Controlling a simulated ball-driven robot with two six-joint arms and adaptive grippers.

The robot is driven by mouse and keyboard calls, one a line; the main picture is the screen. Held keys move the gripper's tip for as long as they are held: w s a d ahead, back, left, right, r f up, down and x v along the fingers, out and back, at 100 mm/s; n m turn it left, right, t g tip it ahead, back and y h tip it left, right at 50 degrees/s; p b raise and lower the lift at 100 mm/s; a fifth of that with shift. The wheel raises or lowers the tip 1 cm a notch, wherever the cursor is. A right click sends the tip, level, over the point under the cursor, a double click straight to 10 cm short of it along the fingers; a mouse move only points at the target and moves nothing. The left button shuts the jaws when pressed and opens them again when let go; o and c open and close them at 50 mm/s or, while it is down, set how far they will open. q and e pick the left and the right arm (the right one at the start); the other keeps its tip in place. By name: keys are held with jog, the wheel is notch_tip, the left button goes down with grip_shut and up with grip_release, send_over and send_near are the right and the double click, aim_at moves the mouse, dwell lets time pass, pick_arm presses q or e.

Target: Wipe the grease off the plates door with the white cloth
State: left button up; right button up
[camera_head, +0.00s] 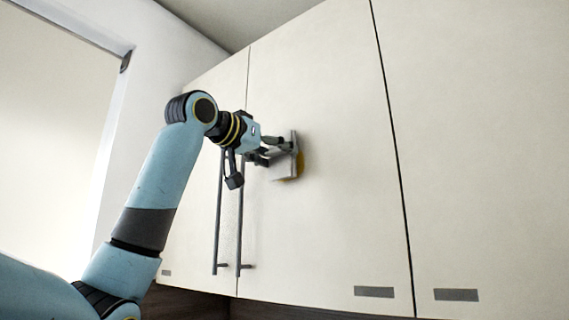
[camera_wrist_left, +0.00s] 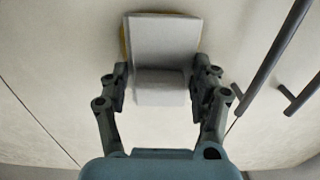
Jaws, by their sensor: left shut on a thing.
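My left gripper (camera_head: 277,150) is shut on the white cloth (camera_head: 284,172), a pale, stiff-looking block with a flat pad. The cloth is held flat at the face of a cream cupboard door (camera_head: 335,200), right of its long handle. In the left wrist view the fingers (camera_wrist_left: 160,90) grip the block of the cloth (camera_wrist_left: 165,38) from both sides. A yellow-brown grease patch (camera_head: 300,166) shows at the right edge of the cloth; most of it is hidden behind the cloth. The door's small grey label (camera_head: 374,292) is unreadable. My right gripper is not in view.
Two long dark vertical handles, the left one (camera_head: 219,215) and the right one (camera_head: 239,215), stand out just left of and below the gripper. Another door (camera_head: 480,150) adjoins on the right. A pale wall and opening lie at far left.

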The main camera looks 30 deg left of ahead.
aim_at(280, 171)
pick_arm(q)
jog(key=shift+w, duration=0.2)
jog(key=shift+w, duration=0.35)
jog(key=shift+w, duration=0.15)
notch_tip(280, 171, down, 4)
jog(key=b, duration=0.3)
jog(key=shift+f, duration=0.1)
